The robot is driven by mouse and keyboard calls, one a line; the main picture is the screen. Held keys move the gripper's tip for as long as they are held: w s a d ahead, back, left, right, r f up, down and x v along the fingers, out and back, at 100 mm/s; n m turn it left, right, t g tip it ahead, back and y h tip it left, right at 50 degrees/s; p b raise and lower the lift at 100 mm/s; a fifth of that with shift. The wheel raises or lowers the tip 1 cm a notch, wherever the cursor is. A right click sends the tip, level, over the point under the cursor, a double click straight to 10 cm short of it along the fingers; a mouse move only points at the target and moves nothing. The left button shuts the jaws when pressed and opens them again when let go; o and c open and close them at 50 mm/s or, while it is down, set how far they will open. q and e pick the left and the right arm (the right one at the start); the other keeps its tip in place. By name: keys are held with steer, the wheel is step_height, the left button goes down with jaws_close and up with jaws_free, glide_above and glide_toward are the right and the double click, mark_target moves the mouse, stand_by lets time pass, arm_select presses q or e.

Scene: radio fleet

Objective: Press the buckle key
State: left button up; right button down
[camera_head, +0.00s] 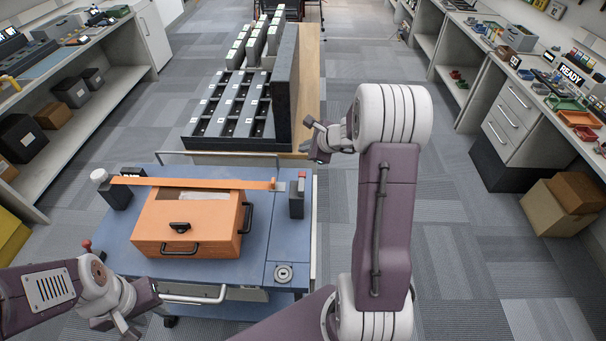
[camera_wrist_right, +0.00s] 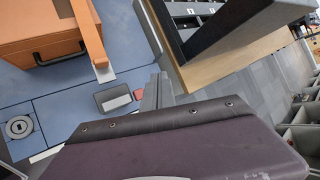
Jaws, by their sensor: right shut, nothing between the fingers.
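An orange strap (camera_head: 200,183) runs across the top of an orange case (camera_head: 190,225) on a blue cart top. Its right end, with a light metal tongue, lies close to a dark buckle block (camera_head: 297,205). In the right wrist view the buckle (camera_wrist_right: 115,98) shows a grey face, with a small red key (camera_wrist_right: 139,94) at its side. The strap end (camera_wrist_right: 102,70) is just above it there. My right gripper (camera_head: 312,142) is shut and empty, beyond the buckle in the head view. Its fingers (camera_wrist_right: 158,92) appear just right of the red key. My left gripper (camera_head: 122,328) is low at the left, near the cart's front edge; its jaws are unclear.
A dark post with a white knob (camera_head: 100,176) stands at the cart's left. A round fitting (camera_head: 283,273) is at the cart's front right. Behind the cart stands a rack of grey units (camera_head: 235,105) with a tall dark panel (camera_head: 287,85).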

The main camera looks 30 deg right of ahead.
steer(key=b, duration=0.6)
glide_above(304, 175)
step_height(304, 175, down, 8)
steer(key=shift+d+r, duration=0.1)
steer(key=shift+r, duration=0.15)
steer(key=shift+f+b, duration=0.4)
steer(key=shift+b, duration=0.15)
stand_by(0.8)
steer(key=shift+f+b, duration=0.35)
steer(key=shift+b, duration=0.15)
steer(key=shift+f+b, duration=0.55)
steer(key=shift+b, duration=0.1)
stand_by(0.5)
steer(key=shift+r, duration=0.1)
steer(key=shift+r+p, duration=0.8)
steer(key=shift+r, duration=0.05)
